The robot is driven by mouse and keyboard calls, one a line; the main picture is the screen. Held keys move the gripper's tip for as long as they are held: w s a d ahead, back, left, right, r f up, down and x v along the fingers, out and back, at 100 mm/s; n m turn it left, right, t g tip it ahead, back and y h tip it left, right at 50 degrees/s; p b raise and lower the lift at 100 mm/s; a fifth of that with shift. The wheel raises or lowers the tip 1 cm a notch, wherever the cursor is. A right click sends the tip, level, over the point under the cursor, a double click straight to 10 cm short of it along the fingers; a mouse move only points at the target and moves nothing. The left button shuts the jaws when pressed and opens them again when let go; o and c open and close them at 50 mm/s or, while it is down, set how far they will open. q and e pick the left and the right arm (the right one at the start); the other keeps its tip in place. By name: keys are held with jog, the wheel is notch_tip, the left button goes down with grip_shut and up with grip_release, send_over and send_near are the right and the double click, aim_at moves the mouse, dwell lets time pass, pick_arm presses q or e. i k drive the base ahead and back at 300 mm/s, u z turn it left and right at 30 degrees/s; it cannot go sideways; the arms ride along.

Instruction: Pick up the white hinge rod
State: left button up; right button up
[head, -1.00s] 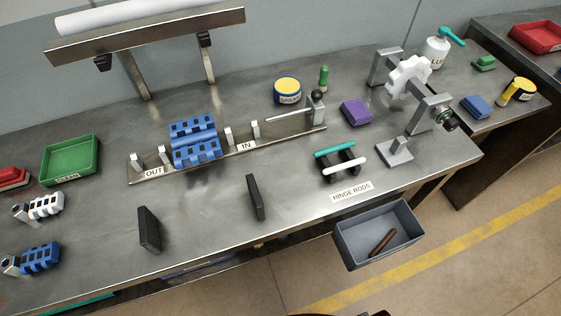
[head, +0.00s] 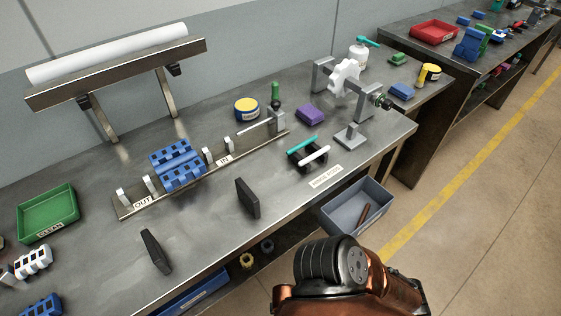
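The white hinge rod (head: 313,157) lies on a small black rack (head: 301,159) near the table's front edge, behind the "HINGE RODS" label (head: 326,176). A teal rod (head: 303,145) lies on the same rack, behind the white one. Part of my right arm shows at the bottom, in front of the table, but its gripper fingers are not visible. My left gripper is not in view.
A grey bin (head: 357,207) with a brown rod (head: 364,214) hangs below the front edge. A grey metal stand (head: 351,138) is right of the rack. Two black upright plates (head: 248,198) stand on the left front. A blue slotted block (head: 177,164) sits on the rail.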

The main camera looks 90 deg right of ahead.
aim_at(324, 150)
jog(key=u, duration=0.15)
jog(key=k, duration=0.95)
jog(key=z, duration=1.35)
